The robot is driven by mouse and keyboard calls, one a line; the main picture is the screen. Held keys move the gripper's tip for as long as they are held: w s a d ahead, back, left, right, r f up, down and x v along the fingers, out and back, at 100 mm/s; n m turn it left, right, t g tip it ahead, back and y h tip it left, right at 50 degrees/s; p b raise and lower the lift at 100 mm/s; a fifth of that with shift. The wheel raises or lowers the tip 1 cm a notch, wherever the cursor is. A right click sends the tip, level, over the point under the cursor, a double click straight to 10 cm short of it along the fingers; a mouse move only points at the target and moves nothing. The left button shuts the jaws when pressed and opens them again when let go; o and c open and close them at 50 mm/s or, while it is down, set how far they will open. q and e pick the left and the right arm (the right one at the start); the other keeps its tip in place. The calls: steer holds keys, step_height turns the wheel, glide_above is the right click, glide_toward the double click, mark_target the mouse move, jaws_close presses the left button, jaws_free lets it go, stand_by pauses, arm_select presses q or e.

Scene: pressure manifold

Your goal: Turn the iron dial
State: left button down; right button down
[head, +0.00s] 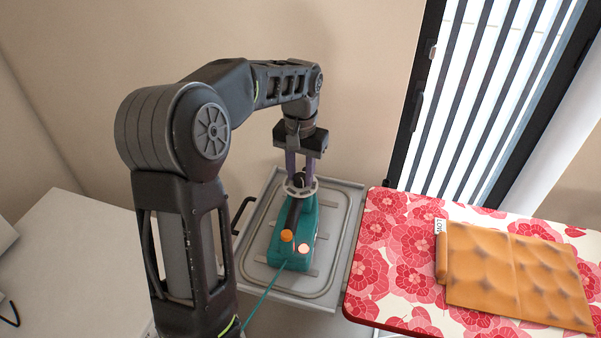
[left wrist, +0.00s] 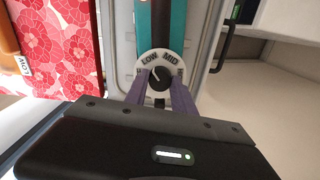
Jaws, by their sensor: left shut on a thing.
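The teal iron (head: 294,240) stands on a grey metal tray (head: 343,215) in the head view. Its dial, a pale ring (head: 314,187) with a dark knob, is at the end nearer the wall. In the left wrist view the dial ring (left wrist: 149,58) shows LOW and MID; other marks are hidden by the fingers. A light line on the black knob (left wrist: 158,82) appears to point up and left, toward LOW. My left gripper (head: 301,182) comes down from above, its purple fingers (left wrist: 160,91) shut on the knob. My right gripper is not in view.
An orange folded cloth (head: 515,270) with a small tag (head: 439,227), seemingly reading LOW, lies on the red floral ironing board (head: 380,265) to the right. A black handle (head: 241,214) is at the tray's left. A white surface (head: 70,260) is at the left.

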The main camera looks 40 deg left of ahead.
mark_target(301, 177)
arm_select(q)
steer(key=shift+m, duration=0.3)
steer(key=c, duration=1.1)
jaws_free()
steer(key=shift+o, duration=0.2)
steer(key=shift+r, duration=0.1)
step_height(301, 177, up, 8)
steer(key=shift+f+b, duration=0.15)
steer(key=shift+b, duration=0.4)
steer(key=shift+f, duration=0.1)
